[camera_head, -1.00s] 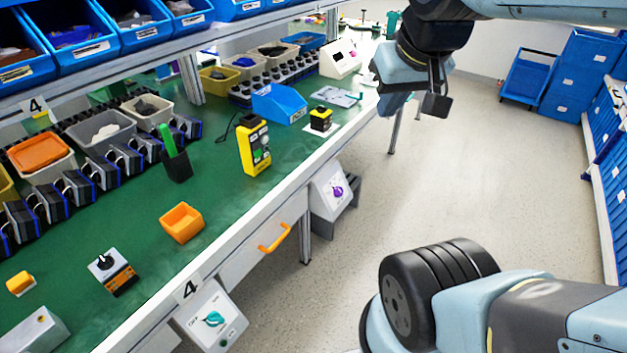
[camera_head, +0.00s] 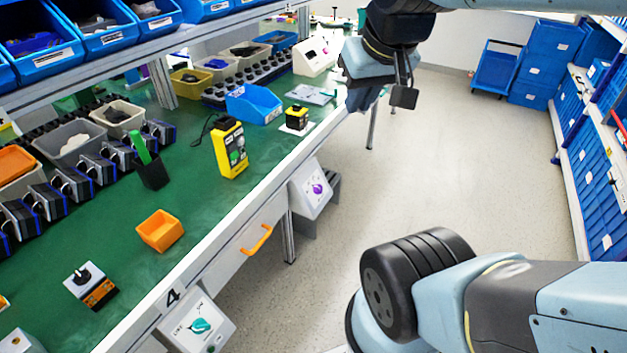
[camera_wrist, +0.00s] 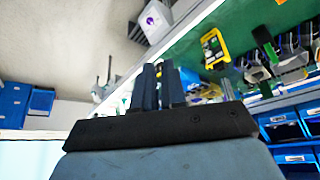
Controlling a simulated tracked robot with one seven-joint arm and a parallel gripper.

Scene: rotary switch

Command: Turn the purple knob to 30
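The purple knob (camera_head: 318,189) is on a white sloped panel (camera_head: 308,202) mounted below the front edge of the green bench, right of a drawer. In the wrist view the purple knob (camera_wrist: 151,20) shows at the top, on its pale box (camera_wrist: 160,32). My gripper (camera_head: 364,98) is up beyond the panel in the head view, apart from the knob. In the wrist view my gripper's fingers (camera_wrist: 159,75) are close together with nothing held between them. The dial's numbers are too small to read.
A similar panel with a teal knob (camera_head: 200,325) hangs nearer on the bench front. An orange drawer handle (camera_head: 257,240) sticks out between the panels. The green bench (camera_head: 205,200) holds several bins and devices. Floor (camera_head: 450,160) to the right is clear, with blue crates (camera_head: 545,60) beyond.

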